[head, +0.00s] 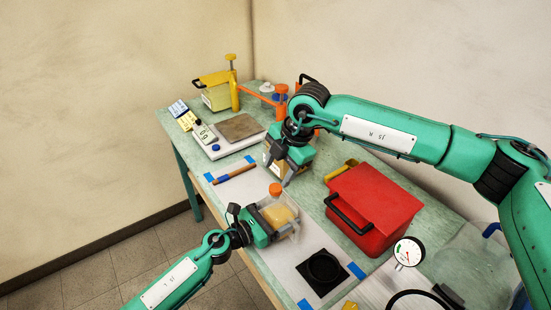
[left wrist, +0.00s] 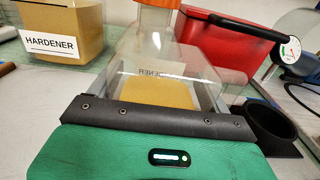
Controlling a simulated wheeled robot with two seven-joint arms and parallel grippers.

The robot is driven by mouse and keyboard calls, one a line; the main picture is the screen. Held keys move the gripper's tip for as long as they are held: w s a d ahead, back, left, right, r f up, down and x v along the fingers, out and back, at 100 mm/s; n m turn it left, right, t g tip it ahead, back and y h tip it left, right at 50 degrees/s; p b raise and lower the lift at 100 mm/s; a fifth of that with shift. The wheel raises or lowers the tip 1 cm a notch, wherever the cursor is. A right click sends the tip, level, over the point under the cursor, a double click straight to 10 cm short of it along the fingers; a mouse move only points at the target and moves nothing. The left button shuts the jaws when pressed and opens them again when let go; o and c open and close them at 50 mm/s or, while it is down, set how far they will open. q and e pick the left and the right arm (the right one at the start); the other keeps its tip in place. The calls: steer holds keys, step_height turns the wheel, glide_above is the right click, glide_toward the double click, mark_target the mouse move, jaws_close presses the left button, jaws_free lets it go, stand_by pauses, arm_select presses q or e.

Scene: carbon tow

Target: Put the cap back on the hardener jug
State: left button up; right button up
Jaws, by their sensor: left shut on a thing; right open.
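A jug with amber content (head: 272,153) stands on the bench, partly hidden behind my right gripper. In the left wrist view the amber jug (left wrist: 62,22) carries a HARDENER label; its top is out of frame. My left gripper (head: 277,228) is shut on a clear bottle (head: 280,213) with yellow content low inside. The bottle (left wrist: 175,55) shows reversed lettering ending like HARDENER. An orange cap (head: 275,189) sits at its top. My right gripper (head: 281,169) is open, in front of the amber jug and above the clear bottle. I cannot tell whether it touches the jug.
A red box (head: 378,205) with a black handle stands right of the bottle. A gauge (head: 408,252) is at right.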

steer(key=n, duration=0.6)
steer(key=shift+a+r, duration=0.1)
steer(key=n, duration=0.6)
steer(key=shift+r+h, duration=0.15)
steer(key=shift+h, duration=0.25)
steer(key=n, duration=0.6)
steer(key=shift+w+a+r+n+h, duration=0.1)
steer(key=shift+r+n+h, duration=0.05)
steer(key=shift+n+h, duration=0.15)
steer(key=n, duration=0.6)
steer(key=shift+r, duration=0.15)
steer(key=n, duration=0.6)
steer(key=shift+a+r+g+h, duration=0.1)
steer(key=shift+r+g+h, duration=0.1)
steer(key=shift+g+h, duration=0.15)
steer(key=n, duration=0.6)
steer(key=shift+r+h, duration=0.2)
steer(key=shift+h, duration=0.15)
steer(key=n, duration=0.6)
steer(key=shift+a+r, duration=0.1)
steer(key=shift+r, duration=0.15)
steer(key=n, duration=0.5)
steer(key=shift+r+n+h, duration=0.15)
steer(key=shift+n+h, duration=0.25)
